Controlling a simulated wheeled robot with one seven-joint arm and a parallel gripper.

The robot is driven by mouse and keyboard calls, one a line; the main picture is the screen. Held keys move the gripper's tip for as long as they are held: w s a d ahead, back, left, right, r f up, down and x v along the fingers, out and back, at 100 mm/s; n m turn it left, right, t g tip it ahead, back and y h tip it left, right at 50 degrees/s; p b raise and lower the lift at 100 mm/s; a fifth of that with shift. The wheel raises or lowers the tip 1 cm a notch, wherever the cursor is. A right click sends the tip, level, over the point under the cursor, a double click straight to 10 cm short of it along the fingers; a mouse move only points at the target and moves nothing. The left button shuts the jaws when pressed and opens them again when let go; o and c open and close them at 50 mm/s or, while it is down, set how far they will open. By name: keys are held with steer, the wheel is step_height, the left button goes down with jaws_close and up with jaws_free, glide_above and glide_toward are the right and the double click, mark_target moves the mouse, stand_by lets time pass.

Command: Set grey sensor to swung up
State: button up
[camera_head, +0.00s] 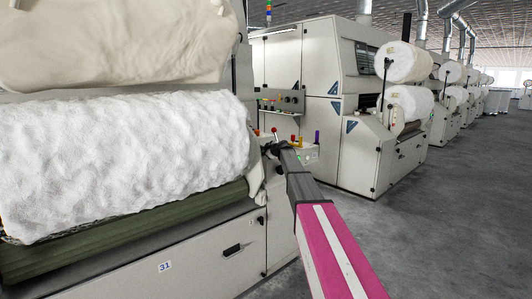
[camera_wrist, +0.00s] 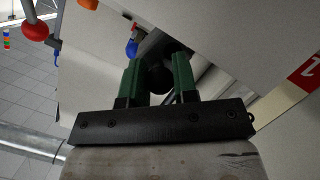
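In the wrist view, the two green fingers of my gripper (camera_wrist: 158,72) stand apart. A dark round knob (camera_wrist: 158,80) lies between them and nearly fills the gap. I cannot tell whether the fingers press on it. A dark part runs up behind the knob. It may belong to the grey sensor, but no part can be clearly told as that sensor or its position read. In the head view, my gripper (camera_head: 272,148) is small and dark at the right end of the near machine, at the end of my pink and white arm.
A red knob (camera_wrist: 35,32) and a blue knob (camera_wrist: 131,48) are near my gripper in the wrist view. The head view shows yellow (camera_head: 299,141) and purple (camera_head: 317,137) handles beside it. The white fibre roll (camera_head: 130,155) is at left. The grey floor (camera_head: 445,235) at right is clear.

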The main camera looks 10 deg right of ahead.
steer(key=shift+w+d+r+m+g+y, duration=0.15)
steer(key=shift+w+d+m+g+y, duration=0.25)
steer(key=shift+m, duration=0.6)
steer(key=shift+d+m+y, duration=0.25)
steer(key=shift+m+y, duration=0.05)
steer(key=shift+m, duration=0.4)
steer(key=o, duration=0.6)
steer(key=shift+o, duration=0.2)
steer(key=v, duration=1)
steer(key=shift+s+d+r, duration=0.15)
steer(key=shift+s+d, duration=0.05)
steer(key=shift+d, duration=0.05)
